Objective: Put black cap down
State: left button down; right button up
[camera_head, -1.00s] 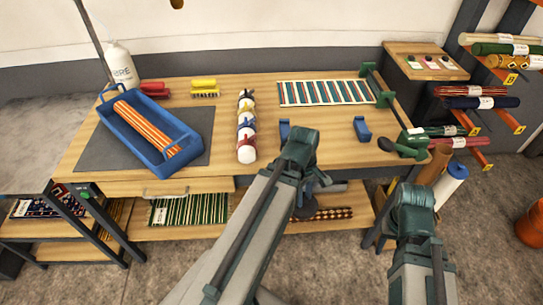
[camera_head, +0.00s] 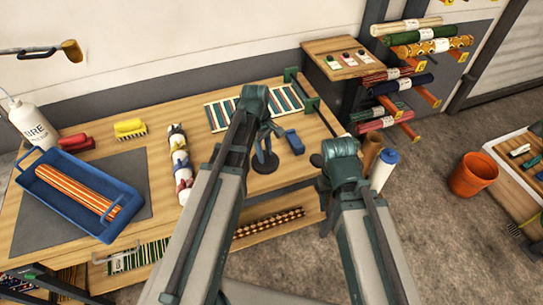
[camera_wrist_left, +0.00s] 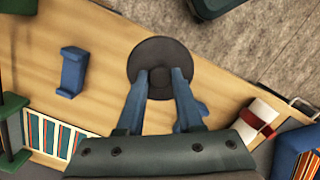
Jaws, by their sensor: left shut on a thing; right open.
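The black cap (camera_head: 265,162) is a dark round disc with a raised knob. My left gripper (camera_head: 264,148) is shut on its knob with blue fingers. In the left wrist view the cap (camera_wrist_left: 160,52) lies between the fingertips (camera_wrist_left: 160,80), its disc seen against the wooden tabletop. It is over the front part of the worktable (camera_head: 228,135), left of a small blue bracket (camera_head: 294,141). I cannot tell whether the disc touches the wood. My right gripper (camera_head: 337,172) is open beyond the table's right front edge; its fingers are mostly hidden.
A striped mat (camera_head: 225,112) lies behind. Rolled rugs (camera_head: 420,48) hang at right. Bare wood surrounds the bracket.

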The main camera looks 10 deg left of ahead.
aim_at(268, 159)
pick_arm(q)
jog(key=shift+w+d+r, duration=0.15)
jog(key=shift+w+r, duration=0.1)
jog(key=shift+w, duration=0.25)
jog(key=shift+w+d+r, duration=0.1)
jog(key=shift+w+r, duration=0.15)
jog(key=shift+w, duration=0.2)
notch_tip(268, 159, down, 6)
jog(key=b, duration=0.6)
jog(key=shift+f, duration=0.2)
pick_arm(e)
jog(key=f, duration=0.3)
jog(key=w+f, duration=0.1)
jog(key=f, duration=0.1)
jog(key=shift+f, duration=0.2)
jog(key=shift+f, duration=0.1)
pick_arm(q)
notch_tip(268, 159, down, 4)
jog(key=b, duration=0.3)
jog(key=shift+r+b, duration=0.15)
jog(key=shift+b, duration=0.25)
pick_arm(e)
notch_tip(268, 159, down, 4)
jog(key=shift+r, duration=0.25)
pick_arm(q)
jog(key=c, duration=0.6)
grip_release()
pick_arm(e)
jog(key=shift+f, duration=0.1)
